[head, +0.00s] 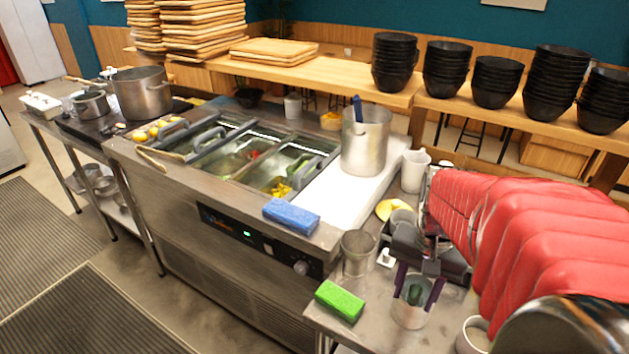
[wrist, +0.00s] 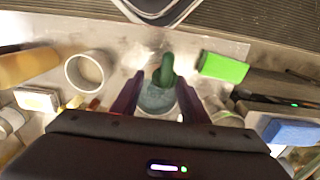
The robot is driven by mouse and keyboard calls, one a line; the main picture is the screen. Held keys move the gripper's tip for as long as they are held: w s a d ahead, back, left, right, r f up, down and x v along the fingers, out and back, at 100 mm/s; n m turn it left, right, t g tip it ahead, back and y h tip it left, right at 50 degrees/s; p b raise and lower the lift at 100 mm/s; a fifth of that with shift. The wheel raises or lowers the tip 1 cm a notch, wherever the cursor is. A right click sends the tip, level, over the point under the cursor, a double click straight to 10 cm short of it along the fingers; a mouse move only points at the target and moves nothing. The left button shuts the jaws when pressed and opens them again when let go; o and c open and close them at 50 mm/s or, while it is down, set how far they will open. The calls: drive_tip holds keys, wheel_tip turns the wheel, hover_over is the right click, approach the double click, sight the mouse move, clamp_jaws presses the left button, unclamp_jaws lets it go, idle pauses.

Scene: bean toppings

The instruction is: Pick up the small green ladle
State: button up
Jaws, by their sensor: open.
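The small green ladle (head: 415,294) stands in a grey metal cup (head: 409,316) on the metal table at the lower right. In the wrist view the ladle's green part (wrist: 166,70) rises from the cup, and its lower end is hidden inside. My gripper (head: 417,289) is open, with its purple fingers on either side of the ladle just above the cup. In the wrist view the fingers of my gripper (wrist: 160,88) flank the ladle with gaps on both sides. I cannot tell whether either finger touches the cup.
A green sponge (head: 340,301) and a clear cup (head: 357,252) stand left of the metal cup. A white container (head: 474,337) sits at the lower right. A blue sponge (head: 291,216) lies on the counter.

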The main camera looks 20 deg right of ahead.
drive_tip(key=shift+c, duration=0.3)
clamp_jaws()
idle(0.3)
